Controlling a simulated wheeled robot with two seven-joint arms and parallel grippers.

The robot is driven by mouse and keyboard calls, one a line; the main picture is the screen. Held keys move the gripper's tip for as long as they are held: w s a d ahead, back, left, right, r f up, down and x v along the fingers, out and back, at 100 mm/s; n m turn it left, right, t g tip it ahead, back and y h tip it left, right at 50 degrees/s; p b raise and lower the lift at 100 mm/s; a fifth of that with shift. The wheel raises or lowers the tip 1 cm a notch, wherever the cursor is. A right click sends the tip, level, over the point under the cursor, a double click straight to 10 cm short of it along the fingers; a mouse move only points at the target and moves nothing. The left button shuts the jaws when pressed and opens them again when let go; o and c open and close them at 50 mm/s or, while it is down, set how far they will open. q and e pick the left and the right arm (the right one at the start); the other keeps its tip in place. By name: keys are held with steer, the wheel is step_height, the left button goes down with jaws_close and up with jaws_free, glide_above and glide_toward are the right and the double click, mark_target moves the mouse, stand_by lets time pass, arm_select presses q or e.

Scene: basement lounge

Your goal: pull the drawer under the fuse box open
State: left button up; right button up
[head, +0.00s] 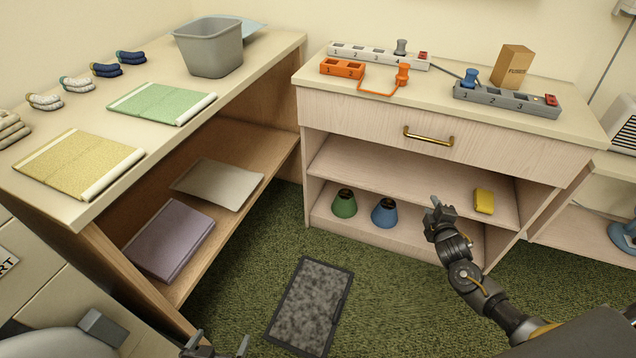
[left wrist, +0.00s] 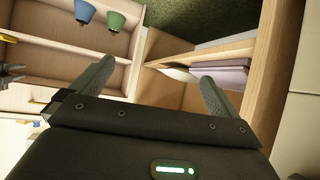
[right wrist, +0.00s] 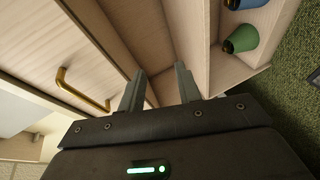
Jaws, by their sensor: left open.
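The fuse box (head: 512,67) is a brown carton standing on the top of a pale wood cabinet. The drawer (head: 360,122) below it looks shut. Its brass bar handle (head: 428,136) sits on the drawer front and also shows at the left of the right wrist view (right wrist: 80,90). My right gripper (head: 437,208) is in front of the cabinet, below and apart from the handle; its fingers (right wrist: 158,88) are partly apart with nothing between them. My left gripper (head: 216,347) is low at the bottom edge, open and empty (left wrist: 153,78), far from the drawer.
Grey (head: 505,99) and orange (head: 342,68) socket blocks stand on the cabinet top. The shelves below hold green (head: 344,204) and blue (head: 384,213) pots and a yellow packet (head: 484,201). A side bench (head: 75,208) stands left. A dark mat (head: 310,305) lies on the carpet.

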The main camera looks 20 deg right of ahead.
steer(key=w+r+n+t+b, duration=0.2)
steer(key=w+r+t+b, duration=0.1)
steer(key=r+b, duration=0.3)
steer(key=n+t+b, duration=0.1)
steer(key=n+t, duration=0.1)
glide_toward(427, 138)
arm_select(q)
steer(key=d+r+m+t+h, duration=0.1)
steer(key=d+r+t+h, duration=0.1)
steer(key=r, duration=0.6)
steer(key=s+d+r+m+t+h+b, duration=0.1)
steer(key=d+r+t+h, duration=0.2)
steer(key=r, duration=0.6)
steer(key=shift+s+r+t+b, duration=0.2)
steer(key=shift+t+b, duration=0.1)
steer(key=shift+t, duration=0.5)
arm_select(e)
steer(key=shift+f+x, duration=0.15)
steer(key=shift+x, duration=2.4)
steer(key=shift+f+x, duration=0.15)
steer(key=shift+x, duration=2.35)
steer(key=shift+d, duration=0.1)
jaws_close()
